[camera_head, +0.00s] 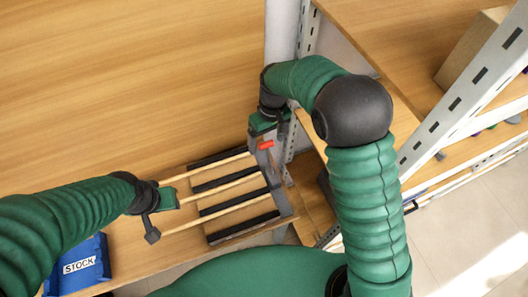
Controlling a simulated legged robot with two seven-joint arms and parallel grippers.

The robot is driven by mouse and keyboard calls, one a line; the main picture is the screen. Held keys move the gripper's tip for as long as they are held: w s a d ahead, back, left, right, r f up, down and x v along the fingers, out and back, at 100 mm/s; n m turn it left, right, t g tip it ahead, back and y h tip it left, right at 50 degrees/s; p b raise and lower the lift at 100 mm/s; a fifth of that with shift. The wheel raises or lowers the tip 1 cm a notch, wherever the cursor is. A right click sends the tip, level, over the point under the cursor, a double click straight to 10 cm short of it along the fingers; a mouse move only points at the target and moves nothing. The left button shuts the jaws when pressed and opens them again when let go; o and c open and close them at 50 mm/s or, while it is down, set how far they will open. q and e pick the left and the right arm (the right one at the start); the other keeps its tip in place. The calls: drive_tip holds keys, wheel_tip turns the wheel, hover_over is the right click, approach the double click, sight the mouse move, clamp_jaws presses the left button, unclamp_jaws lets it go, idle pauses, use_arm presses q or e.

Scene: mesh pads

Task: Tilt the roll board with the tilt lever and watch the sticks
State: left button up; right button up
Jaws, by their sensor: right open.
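The roll board (219,238) is a wooden board with black strips across it, lying on the wooden surface at centre. The red-tipped tilt lever (265,145) is at the board's upper right corner. My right gripper (268,134) is open right above the lever; I cannot tell whether it touches it. My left gripper (161,218) is at the sticks' left ends, beside the board. Its fingers are partly hidden, and whether it holds a stick is unclear.
A blue bag marked STOCK (82,266) lies at the lower left. A grey metal shelf post (283,35) stands close behind my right gripper. Shelves with a cardboard box (470,50) are at right. The wooden surface (120,80) at upper left is clear.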

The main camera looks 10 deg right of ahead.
sight(267, 150)
drive_tip(key=f, duration=0.7)
drive_tip(key=shift+d+f, duration=0.25)
drive_tip(key=shift+s+a+f, duration=0.1)
drive_tip(key=shift+a+f, duration=0.1)
drive_tip(key=shift+f, duration=0.1)
drive_tip(key=shift+a, duration=0.25)
drive_tip(key=shift+d, duration=0.15)
clamp_jaws()
